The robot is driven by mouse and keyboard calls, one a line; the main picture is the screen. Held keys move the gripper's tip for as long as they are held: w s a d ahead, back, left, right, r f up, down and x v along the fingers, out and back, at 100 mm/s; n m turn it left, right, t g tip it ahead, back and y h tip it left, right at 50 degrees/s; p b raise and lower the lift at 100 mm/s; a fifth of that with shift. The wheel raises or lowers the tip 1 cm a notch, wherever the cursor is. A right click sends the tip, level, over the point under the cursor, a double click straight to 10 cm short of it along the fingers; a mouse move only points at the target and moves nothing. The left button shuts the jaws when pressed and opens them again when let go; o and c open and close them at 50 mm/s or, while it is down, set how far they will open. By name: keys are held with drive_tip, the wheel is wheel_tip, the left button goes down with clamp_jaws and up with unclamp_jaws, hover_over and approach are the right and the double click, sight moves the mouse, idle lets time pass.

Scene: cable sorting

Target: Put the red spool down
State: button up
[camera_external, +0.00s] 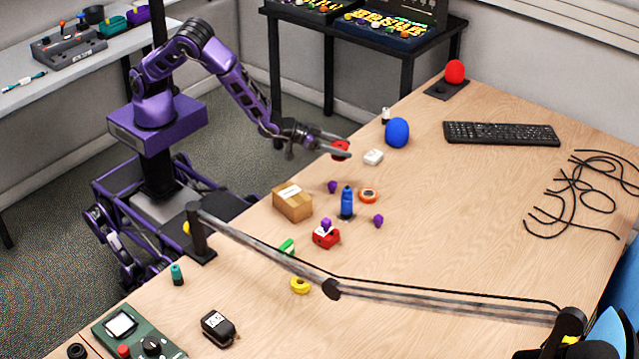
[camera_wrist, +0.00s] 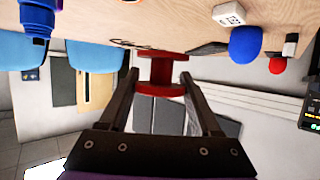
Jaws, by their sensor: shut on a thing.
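The red spool (camera_external: 340,148) is between the fingertips of my gripper (camera_external: 332,146), which is shut on it. In the external view the gripper reaches out over the robot-side edge of the wooden table. In the wrist view the red spool (camera_wrist: 161,75) sits between the two dark fingers (camera_wrist: 160,85), with its two flanges showing. It seems held above the table (camera_external: 470,190), though the exact height is hard to tell.
A white box (camera_external: 373,157) and a blue ball (camera_external: 397,133) are close beside the gripper. A keyboard (camera_external: 501,134) and black cables (camera_external: 575,200) lie right; the table between is clear.

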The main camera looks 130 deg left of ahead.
drive_tip(key=n+g+y, duration=0.2)
hover_over(355, 176)
wheel_tip(355, 176, down, 10)
drive_tip(key=shift+f+b, duration=0.1)
drive_tip(key=shift+b, duration=0.65)
drive_tip(key=shift+f+b, duration=0.3)
drive_tip(key=shift+b, duration=0.2)
drive_tip(key=shift+f, duration=0.2)
drive_tip(key=o, duration=1.3)
